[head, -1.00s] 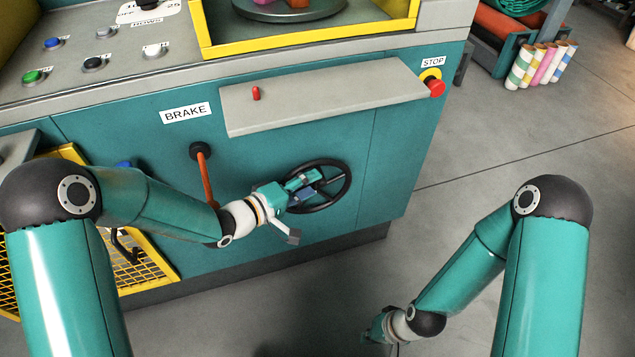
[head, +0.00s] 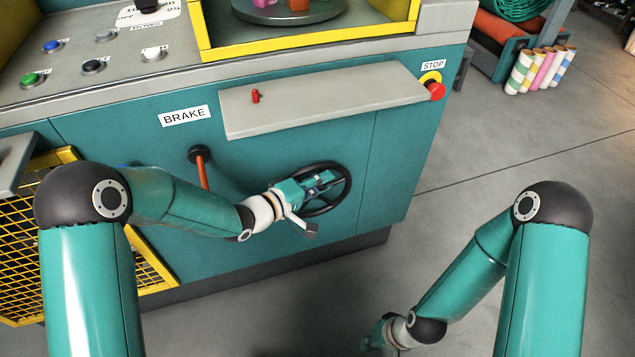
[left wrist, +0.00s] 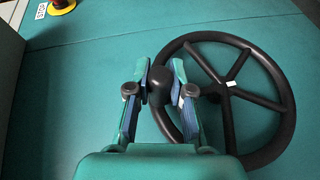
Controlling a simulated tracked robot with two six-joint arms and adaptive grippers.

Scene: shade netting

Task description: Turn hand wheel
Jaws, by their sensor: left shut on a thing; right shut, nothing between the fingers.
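The black hand wheel (head: 349,184) is mounted on the teal machine front below a grey ledge. In the left wrist view its rim, spokes and a small white mark on a spoke show on the right side of the wheel (left wrist: 289,118). My left gripper (head: 325,182) is in front of the wheel and hides part of it. In the left wrist view my left gripper (left wrist: 159,82) is shut on the wheel's round black knob (left wrist: 158,90), which sits at the rim. My right gripper (head: 372,341) is shut and empty, low over the floor, well away from the machine.
An orange brake lever (head: 204,174) hangs left of the wheel, close to my left forearm. The grey ledge (head: 325,100) juts out above the wheel. A red stop button (head: 437,91) is at the upper right. Open floor (head: 520,150) lies right of the machine.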

